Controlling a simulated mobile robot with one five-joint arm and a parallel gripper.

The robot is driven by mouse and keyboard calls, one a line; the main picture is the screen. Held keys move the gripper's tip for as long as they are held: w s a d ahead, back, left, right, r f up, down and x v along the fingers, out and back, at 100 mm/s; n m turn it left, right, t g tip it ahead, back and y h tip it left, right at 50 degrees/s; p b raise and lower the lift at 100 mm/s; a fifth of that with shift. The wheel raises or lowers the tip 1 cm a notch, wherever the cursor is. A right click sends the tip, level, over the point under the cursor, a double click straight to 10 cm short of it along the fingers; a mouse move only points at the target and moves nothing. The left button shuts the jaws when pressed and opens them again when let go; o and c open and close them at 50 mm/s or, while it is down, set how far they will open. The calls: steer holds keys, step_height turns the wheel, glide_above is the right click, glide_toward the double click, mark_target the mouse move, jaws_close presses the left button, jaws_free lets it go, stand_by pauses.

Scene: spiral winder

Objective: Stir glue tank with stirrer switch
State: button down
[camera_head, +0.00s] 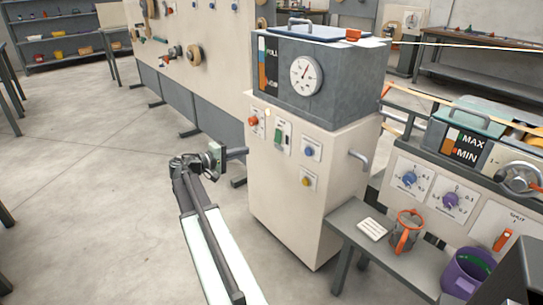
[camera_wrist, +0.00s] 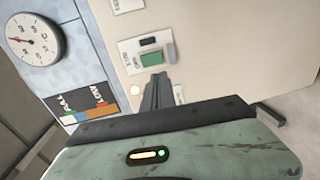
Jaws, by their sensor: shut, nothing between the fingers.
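A grey tank (camera_head: 335,85) with a FULL/LOW gauge and a round dial (camera_head: 306,75) sits on a cream cabinet. The dial (camera_wrist: 33,38) also shows in the wrist view. The cabinet's front has a red knob (camera_head: 253,121), a green switch (camera_head: 279,138), a blue knob (camera_head: 308,152) and a yellow knob (camera_head: 305,181). Their labels are too small to read, so I cannot tell which is the stirrer switch. My gripper (camera_head: 244,152) is shut and empty, left of the panel. In the wrist view its fingertips (camera_wrist: 157,80) appear just below the green switch (camera_wrist: 151,58); contact is unclear.
A bent handle (camera_head: 360,160) sticks out of the cabinet's right side. A low bench (camera_head: 375,252) at right holds an orange-handled jug (camera_head: 406,232) and a purple bucket (camera_head: 466,272). A MAX/MIN tank (camera_head: 466,145) stands behind. The floor at left is clear.

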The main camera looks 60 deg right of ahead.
mark_target(277, 142)
steer(key=shift+r, duration=0.1)
steer(key=b+x, duration=0.1)
steer(key=x, duration=1.3)
steer(key=shift+b, duration=0.3)
